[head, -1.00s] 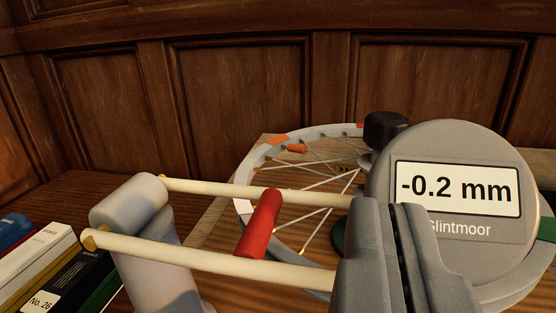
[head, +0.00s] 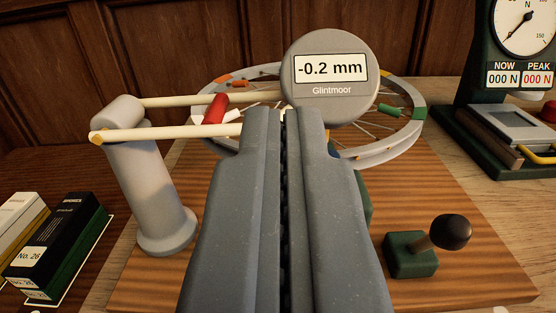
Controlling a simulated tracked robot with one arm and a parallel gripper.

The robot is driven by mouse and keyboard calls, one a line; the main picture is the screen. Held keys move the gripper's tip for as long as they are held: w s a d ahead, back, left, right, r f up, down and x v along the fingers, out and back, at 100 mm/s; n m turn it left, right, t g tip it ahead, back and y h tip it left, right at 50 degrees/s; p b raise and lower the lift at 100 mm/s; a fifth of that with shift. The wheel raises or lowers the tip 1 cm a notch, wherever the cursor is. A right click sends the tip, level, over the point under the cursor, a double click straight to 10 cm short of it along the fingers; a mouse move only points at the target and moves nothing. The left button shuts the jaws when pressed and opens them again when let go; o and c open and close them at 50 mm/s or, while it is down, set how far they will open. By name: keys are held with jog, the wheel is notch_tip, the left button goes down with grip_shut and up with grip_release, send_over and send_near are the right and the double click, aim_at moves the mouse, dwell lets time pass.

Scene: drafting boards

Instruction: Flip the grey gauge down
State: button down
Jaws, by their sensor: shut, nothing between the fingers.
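The grey gauge (head: 331,97) is a round dial body with a display that reads -0.2 mm and the name Glintmoor. It stands raised, facing me, in front of a spoked wheel (head: 405,135). Two cream rods (head: 185,132) with a red piece (head: 215,109) between them run from a grey post (head: 150,190) on the left toward the gauge. My gripper (head: 287,112) is shut and empty. Its tips overlap the gauge's lower left edge in the picture; I cannot tell whether they touch.
A green block with a black-knobbed lever (head: 410,255) stands on the striped wooden board (head: 460,280) at the right. A dark green force tester (head: 500,150) stands at the far right. Boxes (head: 60,240) lie at the lower left. A wood-panelled wall (head: 180,50) closes the back.

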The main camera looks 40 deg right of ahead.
jog(key=shift+b+v, duration=1.1)
jog(key=shift+b, duration=0.2)
jog(key=shift+r, duration=0.1)
jog(key=shift+d, duration=0.1)
